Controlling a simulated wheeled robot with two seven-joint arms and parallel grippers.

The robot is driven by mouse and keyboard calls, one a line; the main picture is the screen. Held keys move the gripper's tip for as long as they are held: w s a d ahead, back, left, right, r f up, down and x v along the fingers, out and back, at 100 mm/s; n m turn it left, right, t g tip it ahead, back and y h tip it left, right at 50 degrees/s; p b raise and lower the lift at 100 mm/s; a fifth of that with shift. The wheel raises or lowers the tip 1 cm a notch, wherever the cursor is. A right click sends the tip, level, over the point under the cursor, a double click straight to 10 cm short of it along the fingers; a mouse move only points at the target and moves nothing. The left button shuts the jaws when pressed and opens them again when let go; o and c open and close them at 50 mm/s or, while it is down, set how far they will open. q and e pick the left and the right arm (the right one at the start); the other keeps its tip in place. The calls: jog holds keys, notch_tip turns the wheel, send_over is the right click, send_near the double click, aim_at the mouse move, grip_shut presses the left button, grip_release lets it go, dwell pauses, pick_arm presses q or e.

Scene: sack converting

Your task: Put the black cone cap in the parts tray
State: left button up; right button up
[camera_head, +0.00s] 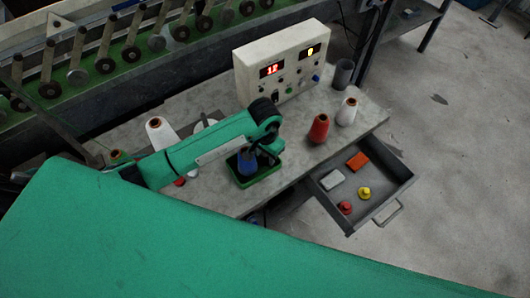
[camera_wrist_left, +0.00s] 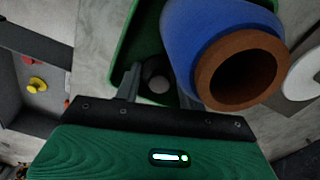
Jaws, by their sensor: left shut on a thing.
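The parts tray (camera_head: 262,188) is a small green tray on the grey table, with a blue cone (camera_head: 246,164) standing in it. In the left wrist view the tray (camera_wrist_left: 123,48) and the blue cone (camera_wrist_left: 192,28) with its brown open end lie beyond my fingers. My left gripper (camera_head: 265,151) is low over the tray, right beside the blue cone. It is shut on a small dark round thing, the black cone cap (camera_wrist_left: 157,78), seen between the fingers in the left wrist view. Whether the cap touches the tray floor is unclear. My right gripper is out of view.
A white control box (camera_head: 282,62) stands behind. A red cone (camera_head: 319,128), a white cone (camera_head: 347,112) and a grey cup (camera_head: 343,72) stand to the right. An open drawer (camera_head: 385,205) holds red and yellow caps and small blocks. Another white cone (camera_head: 161,134) stands left.

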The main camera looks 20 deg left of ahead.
pick_arm(q)
jog(key=shift+f, duration=0.1)
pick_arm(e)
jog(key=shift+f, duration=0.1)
pick_arm(q)
jog(key=shift+f, duration=0.15)
jog(key=o, duration=0.9)
jog(key=shift+c, duration=0.2)
jog(key=shift+o, duration=0.4)
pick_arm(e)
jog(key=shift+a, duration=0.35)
pick_arm(q)
jog(key=shift+r, duration=0.2)
